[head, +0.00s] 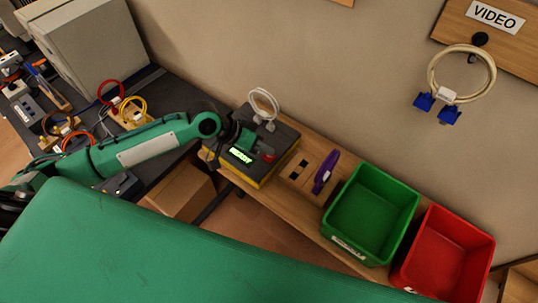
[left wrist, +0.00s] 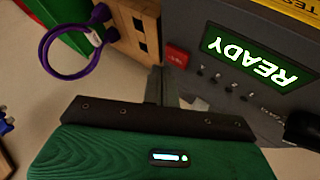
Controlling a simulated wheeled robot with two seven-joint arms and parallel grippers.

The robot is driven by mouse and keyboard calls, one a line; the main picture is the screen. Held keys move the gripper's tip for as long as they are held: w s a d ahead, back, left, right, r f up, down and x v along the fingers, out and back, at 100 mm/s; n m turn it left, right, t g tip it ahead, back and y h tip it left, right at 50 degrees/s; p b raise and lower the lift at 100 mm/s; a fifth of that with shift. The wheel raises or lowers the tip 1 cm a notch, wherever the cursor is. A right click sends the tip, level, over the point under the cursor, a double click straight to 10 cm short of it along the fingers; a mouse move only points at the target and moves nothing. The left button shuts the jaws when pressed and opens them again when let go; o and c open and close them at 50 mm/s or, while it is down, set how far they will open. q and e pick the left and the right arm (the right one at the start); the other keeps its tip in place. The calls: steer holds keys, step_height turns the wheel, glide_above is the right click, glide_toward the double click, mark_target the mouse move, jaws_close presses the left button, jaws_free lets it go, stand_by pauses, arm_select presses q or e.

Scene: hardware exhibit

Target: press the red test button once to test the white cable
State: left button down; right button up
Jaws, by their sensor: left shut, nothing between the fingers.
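The cable tester (head: 280,145) is a dark box with a yellow base on the wooden bench. Its lit green screen (left wrist: 250,52) reads READY; the screen also shows in the head view (head: 241,155). The red test button (left wrist: 177,55) sits beside the screen and also shows in the head view (head: 268,157). The white cable (head: 263,103) stands coiled at the tester's back, its plugs at the top face. My left gripper (head: 258,147) is shut and empty, over the tester close to the button; in the wrist view its fingers (left wrist: 161,88) point toward the button. Contact cannot be told.
A wooden block with a purple cable (head: 325,172) stands right of the tester. Beyond it are a green bin (head: 371,212) and a red bin (head: 444,255). A cream cable with blue plugs (head: 460,75) hangs under a VIDEO sign. Coloured cables (head: 130,110) lie at left.

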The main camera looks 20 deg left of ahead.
stand_by(0.7)
arm_select(q)
steer(key=shift+f, duration=0.15)
steer(key=shift+f, duration=0.25)
steer(key=shift+f, duration=0.5)
stand_by(0.6)
steer(key=shift+r, duration=0.15)
steer(key=shift+r+p, duration=0.75)
steer(key=shift+p, duration=0.2)
